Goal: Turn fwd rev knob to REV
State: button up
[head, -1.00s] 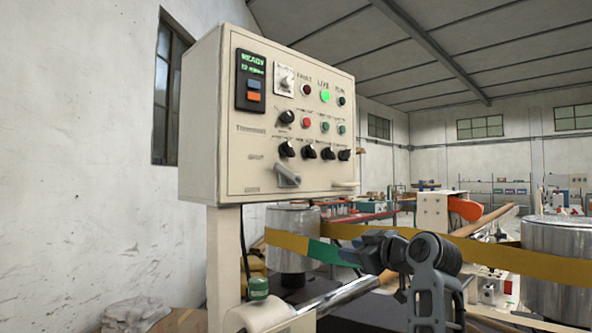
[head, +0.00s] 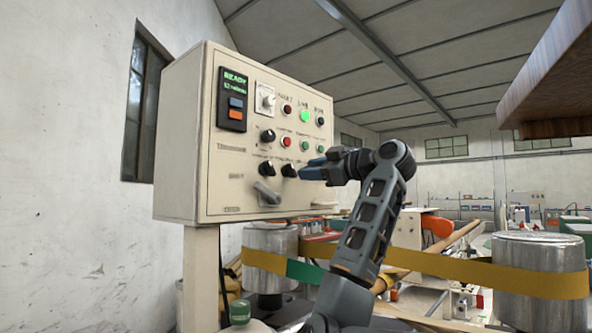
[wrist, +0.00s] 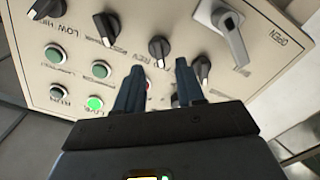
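The control panel (head: 190,140) is a cream box on a post, left of centre in the head view. The black knob that seems to be the FWD/REV knob (wrist: 158,47) is in the lower knob row, with a partly readable "REV" label beside it. It also shows in the head view (head: 289,170), second from the left. Its exact pointer direction is hard to tell. My gripper (wrist: 158,84) is open and empty. Its two blue-grey fingers point at the panel, one on each side of the line to this knob, apparently short of it. My gripper (head: 312,168) hides the knobs further right in the head view.
Other black knobs (wrist: 105,25) (wrist: 203,68) flank it closely. A grey lever handle (wrist: 232,40) sticks out nearby. Lit green LIVE lamp (head: 304,116) and red button (head: 287,142) are above. A brown wooden slab (head: 560,75) overhangs at upper right. A metal roller (head: 540,260) carries yellow band.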

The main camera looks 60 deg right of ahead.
aim_at(294, 171)
jog(key=shift+p+x, duration=0.4)
jog(key=shift+x, duration=2)
grip_shut()
